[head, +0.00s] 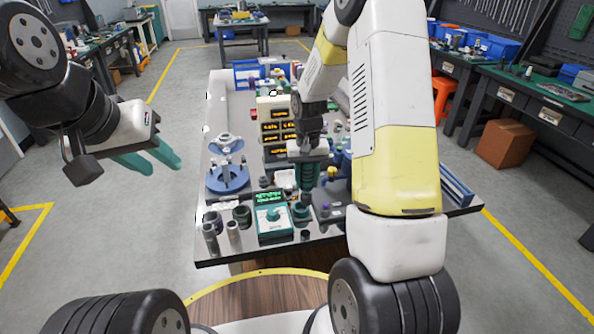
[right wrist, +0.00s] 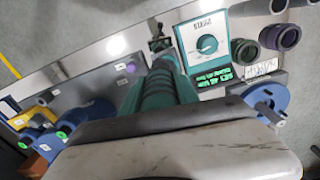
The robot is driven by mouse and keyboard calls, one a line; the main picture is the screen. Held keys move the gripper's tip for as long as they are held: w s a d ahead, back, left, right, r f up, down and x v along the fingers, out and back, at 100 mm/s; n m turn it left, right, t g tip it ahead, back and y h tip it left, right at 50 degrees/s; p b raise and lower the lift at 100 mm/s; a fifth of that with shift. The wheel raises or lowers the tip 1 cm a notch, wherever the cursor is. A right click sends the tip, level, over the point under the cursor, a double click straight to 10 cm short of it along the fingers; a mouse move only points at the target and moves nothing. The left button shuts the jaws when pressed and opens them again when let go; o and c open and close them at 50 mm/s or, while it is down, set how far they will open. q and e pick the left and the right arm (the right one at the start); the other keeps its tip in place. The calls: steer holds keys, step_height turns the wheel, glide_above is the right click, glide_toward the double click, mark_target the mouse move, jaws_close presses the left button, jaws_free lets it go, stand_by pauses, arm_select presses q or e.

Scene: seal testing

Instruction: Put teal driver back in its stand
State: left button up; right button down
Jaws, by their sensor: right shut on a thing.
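The teal driver (head: 307,174) is held upright, tip down, in my right gripper (head: 307,152), which is shut on its upper part. In the right wrist view the driver's ribbed teal body (right wrist: 160,92) runs away from the gripper toward the table. Below its tip is a small teal, round holder (head: 301,212), which looks like the stand. It stands just right of the teal control box (head: 272,224). I cannot tell whether the tip is inside it or just above. My left gripper (head: 150,157) is open and empty, out over the floor left of the table.
The control box also shows in the right wrist view (right wrist: 204,45). Dark cups and grey cylinders (head: 221,228) stand left of it, with a blue round fixture (head: 228,178) behind. A grey block (head: 328,206) and blue parts are close on the right.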

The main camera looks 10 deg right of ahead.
mark_target(302, 170)
steer(key=shift+w+a+f, duration=0.2)
steer(key=shift+w+f, duration=0.15)
steer(key=shift+f, duration=0.3)
steer(key=shift+w+a+f, duration=0.2)
steer(key=shift+w+f, duration=0.1)
steer(key=shift+f, duration=0.3)
steer(key=shift+w+a+f, duration=0.2)
steer(key=shift+w+f, duration=0.15)
steer(key=shift+f, duration=0.3)
steer(key=shift+f, duration=0.15)
steer(key=shift+f, duration=0.45)
steer(key=shift+f, duration=0.75)
stand_by(0.7)
steer(key=c, duration=0.8)
jaws_free()
steer(key=shift+c, duration=0.2)
steer(key=shift+s, duration=0.1)
steer(key=shift+r, duration=4.45)
